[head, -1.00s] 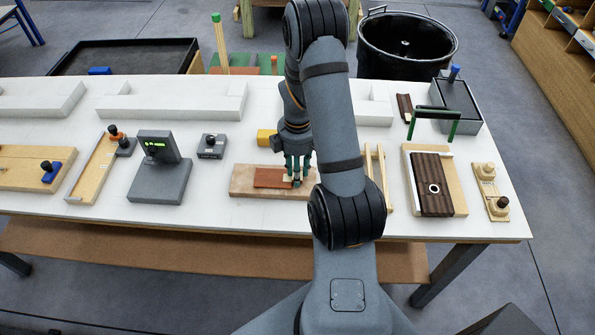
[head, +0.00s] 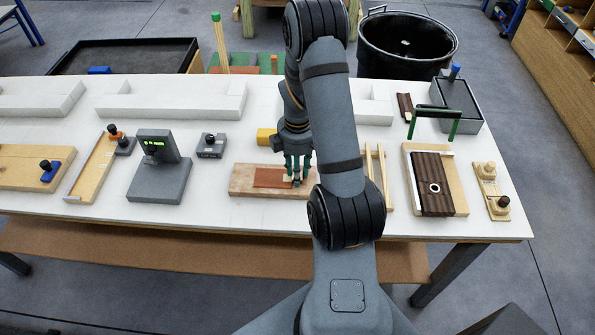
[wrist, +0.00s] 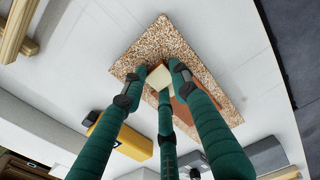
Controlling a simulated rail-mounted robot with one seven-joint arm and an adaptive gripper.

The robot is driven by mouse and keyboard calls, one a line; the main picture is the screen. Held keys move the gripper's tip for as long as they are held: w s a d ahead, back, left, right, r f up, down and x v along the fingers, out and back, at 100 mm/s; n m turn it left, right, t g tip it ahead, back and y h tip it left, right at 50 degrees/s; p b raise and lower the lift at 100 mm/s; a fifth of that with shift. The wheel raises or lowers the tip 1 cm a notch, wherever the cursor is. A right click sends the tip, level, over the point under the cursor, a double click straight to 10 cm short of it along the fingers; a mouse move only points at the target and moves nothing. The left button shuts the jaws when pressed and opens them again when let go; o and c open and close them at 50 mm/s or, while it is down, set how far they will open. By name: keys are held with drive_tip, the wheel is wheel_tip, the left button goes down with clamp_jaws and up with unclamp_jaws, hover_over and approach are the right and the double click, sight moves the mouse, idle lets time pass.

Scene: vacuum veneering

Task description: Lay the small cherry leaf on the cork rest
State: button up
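The cork rest (head: 238,182) is a speckled tan board on the white table, and it shows as a grainy slab in the wrist view (wrist: 160,35). The small cherry leaf (head: 270,178), a thin reddish-brown sheet, lies flat on it. In the wrist view the leaf (wrist: 183,113) is partly hidden behind my fingers. A small pale block (wrist: 160,76) is at the leaf's end. My three-fingered gripper (wrist: 161,78) points down with its green fingertips around this block, very close to it. I cannot tell whether they press on it.
A yellow block (head: 266,136) stands behind the cork rest. A grey device with a green display (head: 158,165) is to the left. Wooden rails (head: 382,178) and a board with a dark striped panel (head: 432,170) are to the right. Bare table lies left of the rest.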

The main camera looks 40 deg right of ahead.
drive_tip(key=o, duration=0.5)
wheel_tip(320, 180, up, 12)
idle(0.6)
drive_tip(key=shift+f, duration=0.1)
wheel_tip(320, 180, down, 12)
drive_tip(key=shift+r, duration=0.25)
drive_tip(key=shift+r+p, duration=0.45)
drive_tip(key=shift+p, duration=0.3)
drive_tip(key=shift+r, duration=0.25)
drive_tip(key=shift+f, duration=0.1)
